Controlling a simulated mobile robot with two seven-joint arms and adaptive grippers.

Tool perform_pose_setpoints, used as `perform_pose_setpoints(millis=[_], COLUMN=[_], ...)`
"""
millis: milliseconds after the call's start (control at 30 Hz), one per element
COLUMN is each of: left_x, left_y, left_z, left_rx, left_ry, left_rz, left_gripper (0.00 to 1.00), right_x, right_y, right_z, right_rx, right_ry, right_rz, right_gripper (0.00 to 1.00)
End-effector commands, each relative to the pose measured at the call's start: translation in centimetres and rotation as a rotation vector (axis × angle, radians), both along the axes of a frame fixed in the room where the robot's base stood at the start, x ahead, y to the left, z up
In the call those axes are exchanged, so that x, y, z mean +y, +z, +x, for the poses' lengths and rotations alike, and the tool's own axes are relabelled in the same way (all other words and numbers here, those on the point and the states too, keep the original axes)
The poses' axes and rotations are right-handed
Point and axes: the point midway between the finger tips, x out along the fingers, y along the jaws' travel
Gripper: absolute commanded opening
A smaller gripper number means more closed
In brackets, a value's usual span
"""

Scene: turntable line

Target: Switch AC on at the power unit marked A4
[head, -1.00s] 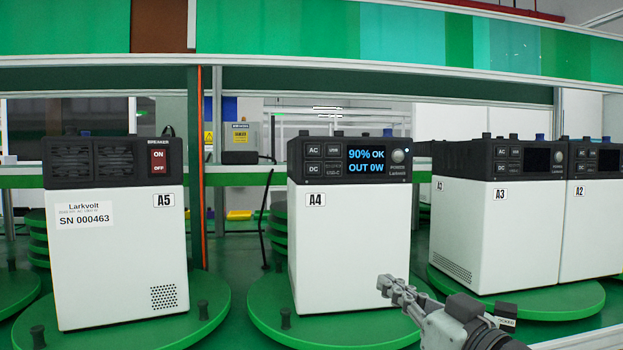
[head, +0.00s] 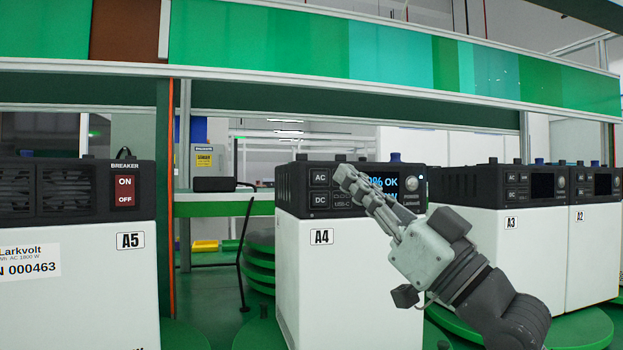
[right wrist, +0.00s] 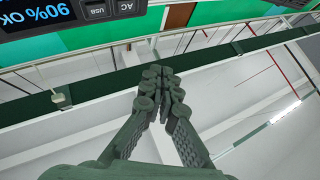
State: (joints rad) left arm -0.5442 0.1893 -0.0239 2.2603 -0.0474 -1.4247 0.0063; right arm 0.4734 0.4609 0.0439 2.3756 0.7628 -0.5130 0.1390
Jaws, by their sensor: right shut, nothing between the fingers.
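The power unit marked A4 (head: 306,268) stands upright in the middle of the head view, white with a dark top panel. Its AC button (head: 320,177) sits at the panel's upper left, above the DC button, and shows unlit. Its screen (head: 412,184) is lit with blue text, partly hidden by my gripper. My right gripper (head: 345,175) is shut and empty, its fingertips in front of the panel, just right of the AC button. I cannot tell whether it touches. In the right wrist view the AC button (right wrist: 128,6) is at the top edge, apart from the fingertips.
Unit A5 (head: 90,290) with a red breaker switch stands at the left. Units A3 (head: 530,240) and A2 (head: 592,235) stand at the right. Green round turntables (head: 580,328) are under the units. A shelf beam (head: 350,105) runs above them.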

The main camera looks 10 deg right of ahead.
Motion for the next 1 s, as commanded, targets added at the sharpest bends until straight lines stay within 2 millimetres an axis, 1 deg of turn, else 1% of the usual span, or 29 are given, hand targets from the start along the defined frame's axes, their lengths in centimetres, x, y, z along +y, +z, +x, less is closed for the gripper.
perform_pose_setpoints(millis=[267, 367, 467, 567, 700, 867, 1000], left_x=[-0.2, -0.2, -0.2, -0.2, -0.3, -0.2, -0.1], left_y=[-0.2, -0.3, -0.3, 0.1, 1.2, 2.4, 2.4], left_z=[-0.3, -0.3, -0.4, -0.5, -0.4, -0.7, -1.0], left_rx=[0.005, 0.007, 0.009, 0.01, -0.005, -0.013, -0.005], left_ry=[0.001, 0.002, 0.003, 0.004, 0.004, 0.006, 0.004], left_rz=[-0.004, -0.005, -0.003, -0.002, 0.001, 0.005, 0.01], left_gripper=[0.4, 0.4, 0.4, 0.4, 0.4, 0.4, 0.4], right_x=[0.0, 0.0, 0.0, 0.1, 0.1, 0.2, 0.3], right_y=[0.0, -0.1, -0.1, -0.1, -0.1, 0.0, 0.0], right_z=[0.1, 0.6, 1.5, 2.8, 4.9, 6.9, 8.1], right_rx=[0.001, 0.002, 0.002, 0.002, 0.001, 0.001, 0.001], right_ry=[-0.001, 0.0, 0.0, 0.0, 0.001, 0.0, 0.0], right_rz=[0.0, 0.001, 0.001, 0.001, 0.001, -0.001, -0.001], right_gripper=[0.0, 0.0, 0.0, 0.0, 0.0, 0.0, 0.0])
